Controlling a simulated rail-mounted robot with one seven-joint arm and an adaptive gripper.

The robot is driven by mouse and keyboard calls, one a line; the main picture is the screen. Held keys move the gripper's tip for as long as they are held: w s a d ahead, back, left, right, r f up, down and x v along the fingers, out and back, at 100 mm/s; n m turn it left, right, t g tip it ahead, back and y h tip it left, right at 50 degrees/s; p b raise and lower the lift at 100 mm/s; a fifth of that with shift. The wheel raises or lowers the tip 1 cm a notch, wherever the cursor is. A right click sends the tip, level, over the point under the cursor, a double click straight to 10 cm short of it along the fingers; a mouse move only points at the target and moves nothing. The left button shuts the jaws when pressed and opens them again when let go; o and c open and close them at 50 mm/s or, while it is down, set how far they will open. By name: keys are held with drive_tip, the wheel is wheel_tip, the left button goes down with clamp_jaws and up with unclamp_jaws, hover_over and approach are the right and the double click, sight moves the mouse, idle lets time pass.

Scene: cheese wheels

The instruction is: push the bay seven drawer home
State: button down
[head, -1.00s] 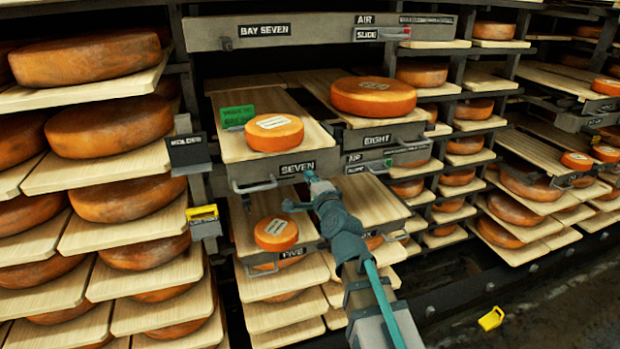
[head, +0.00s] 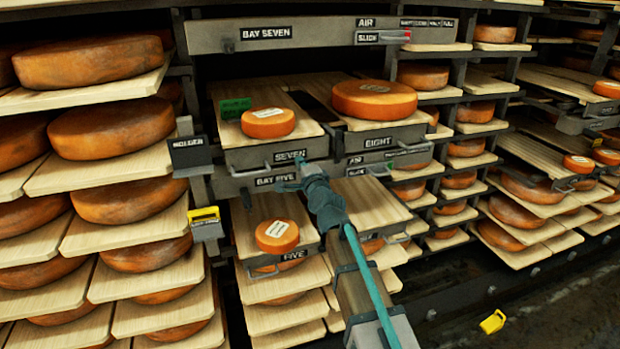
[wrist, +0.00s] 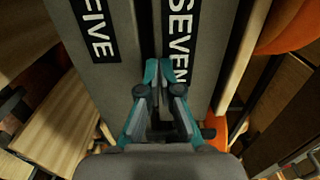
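The bay seven drawer (head: 248,158) has a grey front labelled SEVEN and a wooden board carrying a small orange cheese wheel (head: 268,123) and a green card (head: 235,107). Its front sits just above the BAY FIVE strip (head: 240,184); I cannot tell whether they are fully flush. My gripper (head: 290,185) is at the lower right of this front, hiding part of the strip. In the wrist view my gripper (wrist: 160,72) has its fingertips close together with nothing between them, over the seam beside the SEVEN label (wrist: 181,38). Whether the tips touch is unclear.
Drawer eight (head: 385,140), with a larger wheel (head: 374,99), is close on the right. Drawer five (head: 270,262) sticks out below. A HOLDER plate (head: 189,153) and yellow item (head: 204,214) are at left. A yellow object (head: 492,322) lies on the floor.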

drive_tip(key=shift+w+r, duration=0.1)
drive_tip(key=b+v, duration=0.1)
drive_tip(key=v, duration=1.3)
drive_tip(key=s+d+f+n+g+h, duration=0.15)
drive_tip(key=s+f+n+g, duration=0.25)
drive_tip(key=f, duration=0.9)
drive_tip(key=s+d+f+n+g+h, duration=0.15)
drive_tip(key=s+f+n+g, duration=0.25)
drive_tip(key=f, duration=0.9)
drive_tip(key=s+d+f+n+g, duration=0.3)
drive_tip(key=s+f+n+g, duration=0.15)
drive_tip(key=f, duration=0.75)
drive_tip(key=s+d+f+n+g+h, duration=0.1)
drive_tip(key=s+d+f+g, duration=0.25)
drive_tip(key=s+f, duration=0.45)
drive_tip(key=s+d+f+n+g+h, duration=0.15)
drive_tip(key=s+d+f, duration=0.25)
drive_tip(key=s+f, duration=0.4)
drive_tip(key=s+d+f+g, duration=0.2)
drive_tip(key=s+f, duration=0.1)
drive_tip(key=s, duration=0.4)
drive_tip(key=s+d+f+g, duration=0.1)
drive_tip(key=s+f+g, duration=0.1)
drive_tip(key=s+f, duration=0.2)
drive_tip(key=s+d+f+m+g, duration=0.1)
drive_tip(key=s+d+f+g, duration=0.1)
drive_tip(key=s, duration=0.8)
drive_tip(key=shift+s+d+f+h, duration=0.3)
drive_tip(key=shift+f+h, duration=0.15)
drive_tip(key=shift+f, duration=0.25)
